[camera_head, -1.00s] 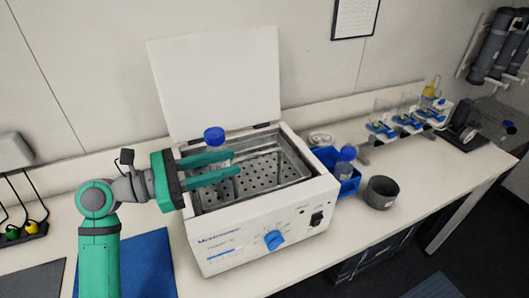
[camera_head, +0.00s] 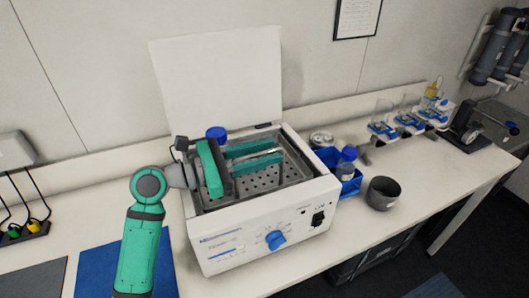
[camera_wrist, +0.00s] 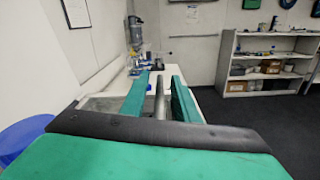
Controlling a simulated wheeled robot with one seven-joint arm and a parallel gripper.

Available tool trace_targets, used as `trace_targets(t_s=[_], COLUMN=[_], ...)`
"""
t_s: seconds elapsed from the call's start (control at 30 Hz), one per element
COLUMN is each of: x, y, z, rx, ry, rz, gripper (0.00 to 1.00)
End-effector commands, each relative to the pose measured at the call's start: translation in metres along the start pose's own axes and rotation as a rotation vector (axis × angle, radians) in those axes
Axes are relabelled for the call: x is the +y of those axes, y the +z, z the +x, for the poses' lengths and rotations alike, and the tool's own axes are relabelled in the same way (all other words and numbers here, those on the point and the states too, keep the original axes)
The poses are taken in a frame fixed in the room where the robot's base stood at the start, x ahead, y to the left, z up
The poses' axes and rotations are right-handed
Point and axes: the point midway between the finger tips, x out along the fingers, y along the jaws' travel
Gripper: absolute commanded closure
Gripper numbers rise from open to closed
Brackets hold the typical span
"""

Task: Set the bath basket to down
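The bath basket (camera_head: 262,180) is a perforated metal basket inside the white water bath (camera_head: 215,248), whose lid (camera_head: 220,85) stands open. My gripper (camera_head: 279,150) is over the bath, its two teal fingers apart and pointing right across the basket. In the wrist view a grey bar (camera_wrist: 160,103) lies lengthwise between the fingers, with gaps on both sides; I cannot tell whether it is the basket's handle. A blue-capped bottle (camera_head: 216,133) stands at the bath's back left, behind my gripper, its body mostly hidden. My gripper hides part of the basket's left side.
A blue rack with a blue-capped bottle (camera_head: 348,165) and a dark grey cup (camera_head: 382,193) stand right of the bath. A blue mat (camera_head: 105,268) lies at left. The raised lid is a wall behind my gripper. Lab devices (camera_head: 410,118) stand farther right.

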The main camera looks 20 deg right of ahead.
Motion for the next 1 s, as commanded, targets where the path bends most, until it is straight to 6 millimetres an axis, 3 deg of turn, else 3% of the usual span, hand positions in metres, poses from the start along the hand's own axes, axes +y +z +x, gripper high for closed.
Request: trace_targets(t_s=[0.03,0.1,0.13,0.37,0.67,0.93,0.97,1.0], x=[0.0,0.0,0.0,0.0,-0.006,-0.006,-0.006,-0.006], y=[0.0,0.0,0.0,-0.004,-0.039,-0.039,-0.039,-0.039], z=[0.0,0.0,0.0,0.0,0.0,-0.001,-0.001,-0.001], rx=[0.0,0.0,0.0,-0.001,0.0,0.002,0.002,0.001], ry=[0.0,0.0,0.0,0.001,0.001,0.002,0.002,0.002], rz=[0.0,0.0,0.0,-0.001,-0.002,0.001,0.001,0.001], gripper=[0.82,0.98,1.0,1.0,1.0,1.0,0.82,0.72])
